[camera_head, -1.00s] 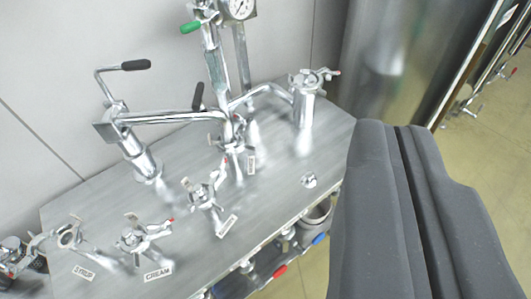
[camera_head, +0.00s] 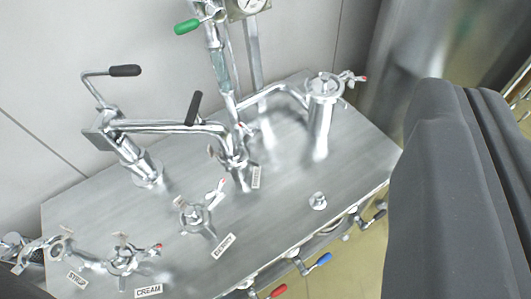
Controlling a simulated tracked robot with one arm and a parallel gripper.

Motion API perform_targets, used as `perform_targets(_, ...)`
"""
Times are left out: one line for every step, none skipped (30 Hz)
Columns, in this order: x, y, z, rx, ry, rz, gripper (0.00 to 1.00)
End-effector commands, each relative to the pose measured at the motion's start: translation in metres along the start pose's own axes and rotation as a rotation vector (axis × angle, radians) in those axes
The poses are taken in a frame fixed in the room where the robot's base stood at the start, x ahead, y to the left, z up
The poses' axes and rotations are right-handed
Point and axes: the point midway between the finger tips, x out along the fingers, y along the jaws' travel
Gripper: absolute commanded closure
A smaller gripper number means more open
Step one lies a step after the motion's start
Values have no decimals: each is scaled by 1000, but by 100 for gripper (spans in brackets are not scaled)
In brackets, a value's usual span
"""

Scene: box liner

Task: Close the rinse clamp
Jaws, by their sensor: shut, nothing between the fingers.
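Several metal clamps with red-tipped levers stand on the steel table. The label RINSE is not legible on any, so I cannot tell which is the rinse clamp. One clamp (camera_head: 195,216) in the middle has its lever raised to the upper right; its label (camera_head: 223,246) is too blurred to read. Another clamp (camera_head: 236,156) behind it, at the pipe foot, has a small unreadable label (camera_head: 256,177). My gripper (camera_head: 462,92), two dark grey fingers at the right, is shut and empty, apart from the clamps and nearer the camera.
The clamps labelled CREAM (camera_head: 122,262) and SYRUP (camera_head: 60,250) are at the lower left. A tall cylinder (camera_head: 319,125) with a clamped lid and black-handled pipes (camera_head: 165,126) rise behind. Red (camera_head: 268,292) and blue (camera_head: 317,262) valve handles sit below the front edge.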

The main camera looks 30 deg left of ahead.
Motion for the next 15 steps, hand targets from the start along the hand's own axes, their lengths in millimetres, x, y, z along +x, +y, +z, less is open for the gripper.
perform_targets(0, 0, 0, 0, 1, 0, 100)
perform_targets(0, 0, 0, 0, 1, 0, 100)
perform_targets(0, 0, 0, 0, 1, 0, 100)
perform_targets(0, 0, 0, 0, 1, 0, 100)
perform_targets(0, 0, 0, 0, 1, 0, 100)
perform_targets(0, 0, 0, 0, 1, 0, 100)
perform_targets(0, 0, 0, 0, 1, 0, 100)
perform_targets(0, 0, 0, 0, 1, 0, 100)
perform_targets(1, 0, 0, -2, -1, -1, 100)
perform_targets(3, -1, 1, -7, -5, -3, 100)
perform_targets(6, -2, 3, -15, -11, -7, 100)
perform_targets(12, -4, 8, -30, -24, -14, 100)
perform_targets(19, -6, 12, -48, -37, -22, 100)
perform_targets(28, -10, 19, -70, -54, -34, 100)
perform_targets(42, -15, 30, -106, -81, -51, 100)
